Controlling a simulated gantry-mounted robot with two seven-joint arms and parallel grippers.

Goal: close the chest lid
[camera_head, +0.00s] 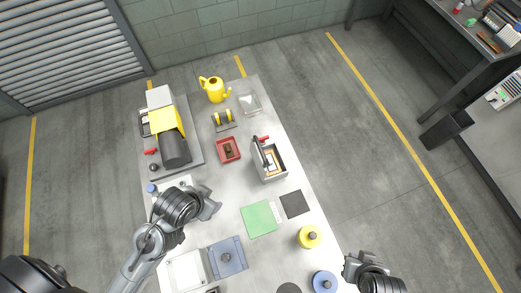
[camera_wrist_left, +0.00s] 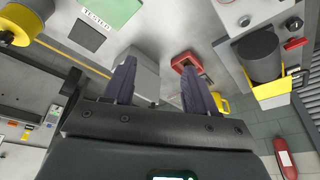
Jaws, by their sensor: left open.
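The chest (camera_head: 272,163) is a small grey box on the right side of the table in the head view. Its lid (camera_head: 258,156) stands up at the left side, so the chest is open and light-coloured contents show inside. In the left wrist view a grey box that looks like the chest (camera_wrist_left: 146,72) appears beyond and between the fingers, partly hidden. My left gripper (camera_head: 214,203) is open and empty, over the table to the lower left of the chest and apart from it. My right gripper (camera_head: 350,264) is at the table's lower right edge; its fingers are unclear.
A red tray (camera_head: 238,148) sits left of the chest. A pump (camera_head: 174,145) stands on a plate at the left. A yellow watering can (camera_head: 214,90) stands at the far end.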

